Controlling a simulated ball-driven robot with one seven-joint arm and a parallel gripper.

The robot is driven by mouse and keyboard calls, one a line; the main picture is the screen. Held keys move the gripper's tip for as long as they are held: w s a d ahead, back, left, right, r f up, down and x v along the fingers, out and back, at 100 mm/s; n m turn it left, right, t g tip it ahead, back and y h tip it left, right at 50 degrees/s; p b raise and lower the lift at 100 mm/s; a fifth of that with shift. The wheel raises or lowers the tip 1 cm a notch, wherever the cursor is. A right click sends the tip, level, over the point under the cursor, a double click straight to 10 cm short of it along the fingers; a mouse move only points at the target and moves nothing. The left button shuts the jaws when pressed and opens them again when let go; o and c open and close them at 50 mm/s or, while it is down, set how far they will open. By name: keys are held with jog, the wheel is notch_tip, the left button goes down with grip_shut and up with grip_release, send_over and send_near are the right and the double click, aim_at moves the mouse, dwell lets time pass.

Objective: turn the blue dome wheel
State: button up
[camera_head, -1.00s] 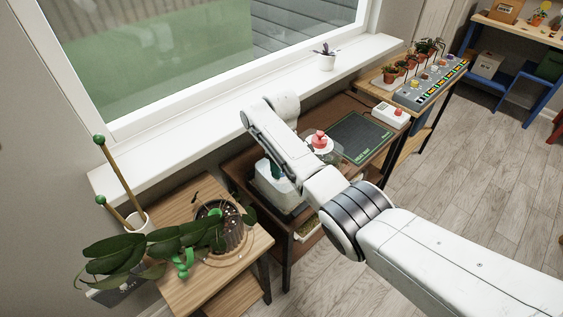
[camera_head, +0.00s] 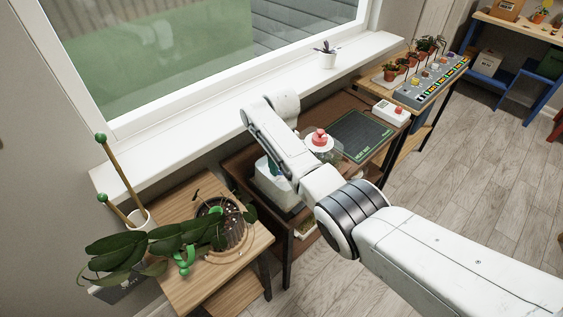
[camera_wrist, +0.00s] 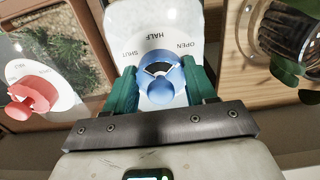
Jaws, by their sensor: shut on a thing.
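In the wrist view the blue dome wheel (camera_wrist: 161,73) sits on a white panel (camera_wrist: 150,18) marked SHUT, HALF and OPEN. The teal fingers of my gripper (camera_wrist: 160,84) stand on either side of the wheel and are shut on it. A rounded blue part of the wheel points toward my gripper. In the head view my forearm and wrist hide the wheel, and only part of its white housing (camera_head: 272,187) shows.
A red knob (camera_wrist: 36,94) on a white disc lies left of the wheel. A potted plant (camera_wrist: 278,32) stands close on the right, its leaves hanging near. A dark green mat (camera_head: 364,134) and a white box with a red button (camera_head: 391,112) lie farther right.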

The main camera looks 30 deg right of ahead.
jog(key=o, duration=1.1)
jog(key=shift+c, duration=0.2)
notch_tip(320, 180, up, 11)
jog(key=shift+f, duration=0.1)
jog(key=t, duration=0.1)
send_over(282, 186)
notch_tip(282, 186, down, 8)
jog(key=shift+r, duration=0.25)
jog(key=s+f+m, duration=0.1)
jog(key=s+f, duration=0.1)
jog(key=s, duration=1)
jog(key=s+d+f+m, duration=0.1)
jog(key=s+f, duration=0.2)
jog(key=s, duration=1)
jog(key=s+d+f+m, duration=0.1)
jog(key=s+f, duration=0.1)
jog(key=s, duration=1.1)
jog(key=shift+f+m, duration=0.3)
